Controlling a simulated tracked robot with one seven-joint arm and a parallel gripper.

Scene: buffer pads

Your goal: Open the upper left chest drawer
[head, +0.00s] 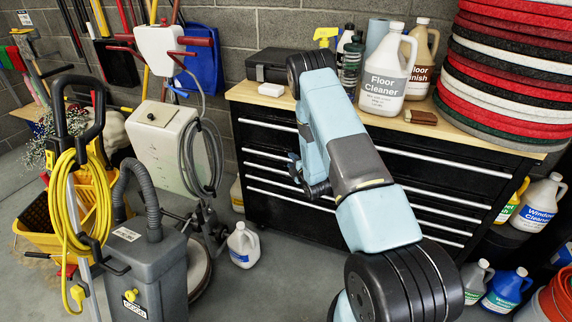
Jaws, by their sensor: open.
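A black tool chest (258,197) with a wooden top stands against the wall in the head view. It has rows of drawers with long pale handles. The upper left drawer (262,136) looks shut, and its handle (265,125) runs along its upper edge. My pale blue and black arm crosses in front of the chest and hides its middle, including the right end of that drawer. My gripper (308,178) is small and dark, left of the forearm in front of the left drawers. It looks open and empty. Whether it touches a handle cannot be told.
On the chest top are a black case (270,65), a Floor Cleaner jug (387,75), other bottles and a brush (421,117). Red, black and white pads (510,70) are stacked at the right. Cleaning machines and a white jug (242,245) stand left on the floor.

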